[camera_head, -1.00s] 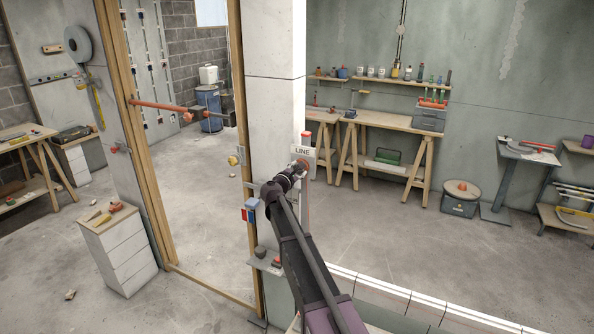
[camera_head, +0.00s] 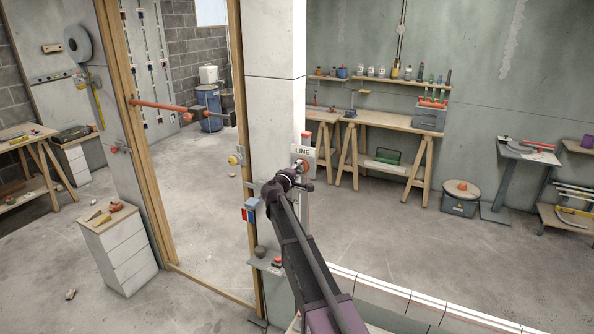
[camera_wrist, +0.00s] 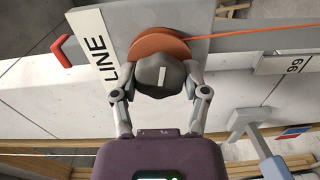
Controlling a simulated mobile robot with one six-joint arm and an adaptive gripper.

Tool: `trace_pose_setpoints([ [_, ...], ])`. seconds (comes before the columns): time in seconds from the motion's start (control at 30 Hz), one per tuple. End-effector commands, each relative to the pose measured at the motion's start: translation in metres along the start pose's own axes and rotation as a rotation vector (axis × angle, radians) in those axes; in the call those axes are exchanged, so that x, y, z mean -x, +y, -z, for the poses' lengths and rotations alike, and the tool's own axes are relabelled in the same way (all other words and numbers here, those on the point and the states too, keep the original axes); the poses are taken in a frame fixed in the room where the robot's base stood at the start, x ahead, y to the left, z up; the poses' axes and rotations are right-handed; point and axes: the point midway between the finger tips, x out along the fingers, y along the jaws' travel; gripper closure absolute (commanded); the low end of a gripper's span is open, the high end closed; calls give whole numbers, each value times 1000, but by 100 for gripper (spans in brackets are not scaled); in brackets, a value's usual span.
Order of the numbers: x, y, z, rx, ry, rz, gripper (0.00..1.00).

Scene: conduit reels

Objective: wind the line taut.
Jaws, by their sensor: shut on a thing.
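In the wrist view a dark grey knob (camera_wrist: 162,78) with a white index mark sits in front of an orange reel (camera_wrist: 152,45). My gripper (camera_wrist: 166,90) has one finger on each side of the knob and is shut on it. An orange line (camera_wrist: 260,36) runs from the reel to the right edge and looks straight. A white LINE plate (camera_wrist: 98,58) is left of the reel; it also shows in the head view (camera_head: 302,151). In the head view my wrist mostly hides the knob and reel at the white pillar.
A grey bracket plate (camera_wrist: 225,45) lies behind the reel. A red hook-shaped part (camera_wrist: 63,52) is at the left and a small numbered plate (camera_wrist: 290,64) at the right. In the head view, a wooden door frame (camera_head: 244,130) stands close left of my arm.

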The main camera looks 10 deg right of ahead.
Motion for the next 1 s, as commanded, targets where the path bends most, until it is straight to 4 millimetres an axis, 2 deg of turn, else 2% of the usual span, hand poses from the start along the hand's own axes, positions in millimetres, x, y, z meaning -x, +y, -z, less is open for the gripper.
trace_pose_setpoints([
  [0.7, -2, 1, 2, -676, 20, -3, 89],
  [1.0, -1, 1, 2, -909, 24, -3, 89],
])
